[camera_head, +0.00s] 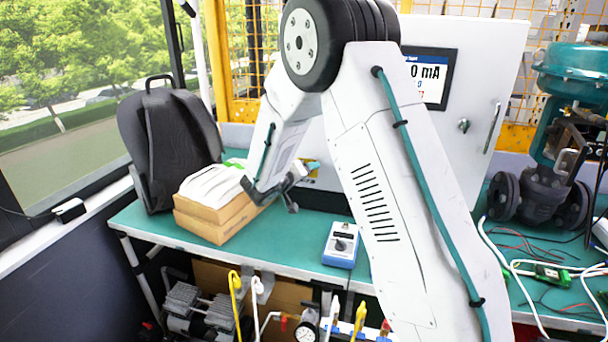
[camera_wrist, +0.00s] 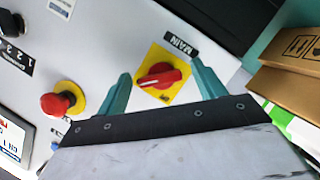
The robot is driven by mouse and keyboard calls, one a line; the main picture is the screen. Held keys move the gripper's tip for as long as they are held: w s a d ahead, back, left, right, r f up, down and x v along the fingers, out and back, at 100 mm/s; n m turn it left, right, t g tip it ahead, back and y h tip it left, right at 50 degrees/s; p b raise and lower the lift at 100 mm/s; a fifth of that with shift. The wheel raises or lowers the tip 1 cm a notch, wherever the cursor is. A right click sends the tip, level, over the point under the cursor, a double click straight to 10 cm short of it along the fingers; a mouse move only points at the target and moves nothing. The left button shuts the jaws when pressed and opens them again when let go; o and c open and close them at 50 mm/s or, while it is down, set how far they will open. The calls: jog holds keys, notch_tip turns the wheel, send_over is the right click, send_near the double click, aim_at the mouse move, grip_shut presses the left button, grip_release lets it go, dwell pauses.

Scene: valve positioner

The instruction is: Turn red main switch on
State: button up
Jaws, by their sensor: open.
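The red main switch (camera_wrist: 160,77) is a rotary knob on a yellow square plate (camera_wrist: 152,60) on the grey cabinet face, beside a label reading MAIN (camera_wrist: 178,44), in the wrist view. The knob's bar lies roughly crosswise between my gripper's fingers. My gripper (camera_wrist: 160,84) is open, with one teal finger on each side of the switch; I cannot tell whether either finger touches it. In the head view my gripper (camera_head: 290,180) is in front of the cabinet's lower left part, above the bench.
A red emergency-stop button (camera_wrist: 57,105) sits left of the switch in the wrist view. Cardboard boxes (camera_head: 215,222) with papers and a black backpack (camera_head: 170,140) stand beside my gripper on the green bench (camera_head: 290,235). A blue-white device (camera_head: 341,245) stands near the bench front.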

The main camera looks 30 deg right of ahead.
jog(key=v, duration=0.7)
jog(key=shift+a, duration=0.2)
jog(key=shift+s, duration=0.1)
